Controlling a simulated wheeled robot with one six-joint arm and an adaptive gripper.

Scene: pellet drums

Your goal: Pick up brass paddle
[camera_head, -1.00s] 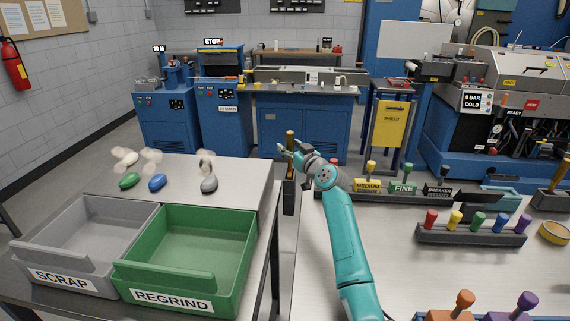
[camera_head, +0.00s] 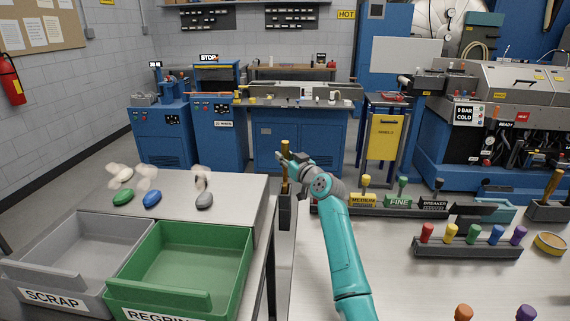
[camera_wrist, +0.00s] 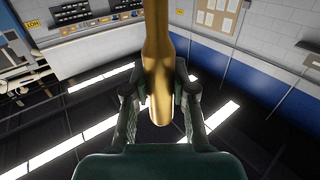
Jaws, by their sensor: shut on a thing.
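The brass paddle shows in the head view as an upright brass shaft (camera_head: 286,147), just left of the arm's end. My gripper (camera_head: 286,164) is shut around this shaft. A dark block (camera_head: 285,211) hangs straight below the grip, beside the table's left edge; I cannot tell whether it is the paddle's lower part or a holder. In the wrist view the brass shaft (camera_wrist: 157,50) runs from the top edge down between both fingers of my gripper (camera_wrist: 160,98). Its rounded end shows just past the fingers.
A grey SCRAP bin (camera_head: 40,295) and a green REGRIND bin (camera_head: 235,270) stand at left. A rack of coloured handles (camera_head: 465,245) and labelled blocks (camera_head: 365,200) are on the right table. Its middle is clear.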

